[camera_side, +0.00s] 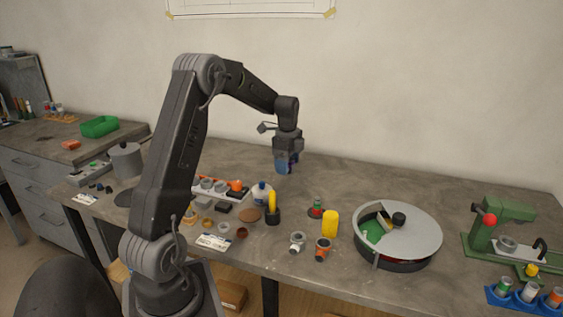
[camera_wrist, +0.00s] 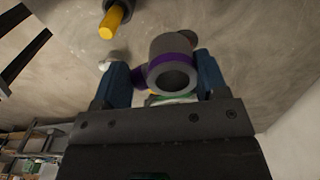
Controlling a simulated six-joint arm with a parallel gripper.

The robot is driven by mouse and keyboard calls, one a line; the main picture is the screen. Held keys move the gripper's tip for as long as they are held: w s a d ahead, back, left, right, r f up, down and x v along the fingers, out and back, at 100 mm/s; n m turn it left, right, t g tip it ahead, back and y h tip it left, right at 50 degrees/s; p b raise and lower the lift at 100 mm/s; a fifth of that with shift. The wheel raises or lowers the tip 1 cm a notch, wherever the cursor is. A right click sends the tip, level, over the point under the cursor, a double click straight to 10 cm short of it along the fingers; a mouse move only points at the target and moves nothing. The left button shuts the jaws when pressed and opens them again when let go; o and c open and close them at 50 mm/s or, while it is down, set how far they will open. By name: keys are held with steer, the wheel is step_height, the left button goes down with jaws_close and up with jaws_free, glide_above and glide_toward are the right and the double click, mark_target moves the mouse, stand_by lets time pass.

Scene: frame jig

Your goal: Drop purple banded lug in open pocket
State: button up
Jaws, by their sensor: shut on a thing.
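My gripper (camera_side: 287,168) is in the air over the back of the bench, left of the round drum. In the wrist view its blue fingers (camera_wrist: 163,78) are shut on a grey, hollow lug with a purple band (camera_wrist: 172,48). The lug's open round end faces the camera, and a second purple-banded part shows at its left side. In the side view the lug is mostly hidden by the fingers. The round drum has a grey lid (camera_side: 418,232) with a black knob. A wedge-shaped gap in the lid shows an open pocket with a green floor (camera_side: 373,231).
A yellow cylinder (camera_side: 331,223), a grey fitting (camera_side: 297,242), an orange-topped fitting (camera_side: 323,246) and a red-and-green piece (camera_side: 317,207) stand left of the drum. A green press (camera_side: 505,222) stands at the right. Several small parts crowd the bench near my base.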

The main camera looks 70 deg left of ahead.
steer(key=w+d+f+m, duration=0.2)
steer(key=w+d+m, duration=0.7)
steer(key=d+m, duration=0.3)
steer(key=w+d+f+m, duration=0.3)
steer(key=w+d+m, duration=0.6)
steer(key=m, duration=0.5)
steer(key=shift+s+d+f, duration=0.1)
steer(key=shift+d+f, duration=0.1)
steer(key=shift+f, duration=0.55)
steer(key=shift+s+d+f, duration=0.1)
steer(key=shift+d+f, duration=0.05)
steer(key=shift+f, duration=0.6)
steer(key=shift+s+d+f, duration=0.1)
steer(key=shift+d+f, duration=0.1)
steer(key=shift+f, duration=0.55)
steer(key=shift+f, duration=0.1)
